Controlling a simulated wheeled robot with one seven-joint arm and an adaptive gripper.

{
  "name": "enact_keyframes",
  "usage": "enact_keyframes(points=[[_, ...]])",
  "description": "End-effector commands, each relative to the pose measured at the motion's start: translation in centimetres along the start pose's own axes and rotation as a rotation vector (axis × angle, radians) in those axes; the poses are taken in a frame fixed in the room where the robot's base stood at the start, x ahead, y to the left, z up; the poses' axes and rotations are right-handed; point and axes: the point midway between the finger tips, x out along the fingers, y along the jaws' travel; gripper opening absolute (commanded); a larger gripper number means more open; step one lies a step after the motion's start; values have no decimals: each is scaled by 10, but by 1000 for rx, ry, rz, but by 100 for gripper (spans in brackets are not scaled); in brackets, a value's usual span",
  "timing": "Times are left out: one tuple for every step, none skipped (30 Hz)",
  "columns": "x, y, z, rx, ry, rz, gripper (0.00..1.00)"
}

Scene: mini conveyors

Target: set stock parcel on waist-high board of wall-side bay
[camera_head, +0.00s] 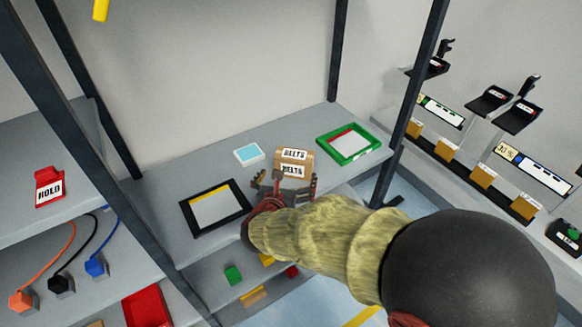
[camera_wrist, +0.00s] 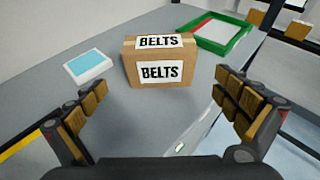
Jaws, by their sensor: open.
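A small brown cardboard parcel (camera_head: 293,163) labelled BELTS stands upright on the grey waist-high board (camera_head: 165,185) of the middle bay. It also shows in the wrist view (camera_wrist: 160,72), between the green-framed tray and a white-and-blue item. My gripper (camera_head: 286,184) is open and just in front of the parcel. In the wrist view my gripper's fingers (camera_wrist: 160,95) are spread to the left and right, nearer the camera than the parcel. Nothing is held between them. The head view does not clearly show the gap between fingers and parcel.
On the same board lie a black-framed tray (camera_head: 240,211), a white-and-blue item (camera_head: 249,154) and a green-framed tray (camera_head: 372,147). Dark posts (camera_head: 412,90) flank the bay. A red HOLD sign (camera_head: 49,190) stands on the left bay. Coloured blocks (camera_head: 233,275) lie on a lower shelf.

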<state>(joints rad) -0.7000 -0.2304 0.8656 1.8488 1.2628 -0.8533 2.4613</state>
Motion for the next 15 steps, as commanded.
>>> enact_keyframes(points=[[-7, 1, 1, 1, 0, 2, 100], [-9, 1, 1, 1, 0, 2, 100], [-12, 0, 1, 0, 0, 1, 100], [-14, 0, 0, 0, 1, 1, 100], [-15, 0, 0, -1, 1, 1, 100], [-16, 0, 0, -1, 1, 1, 100], [-17, 0, 0, -1, 1, 1, 100], [-17, 0, -1, -1, 1, 0, 100], [-17, 0, -1, -1, 1, 0, 100], [-17, 0, -1, -1, 1, 0, 100], [-17, 0, 0, -2, 1, 1, 100], [-17, 0, 2, -10, 1, 6, 100], [-17, 0, 5, -22, 2, 13, 100], [-17, 1, 8, -40, 3, 24, 100], [-18, 2, 15, -81, 4, 48, 100]])
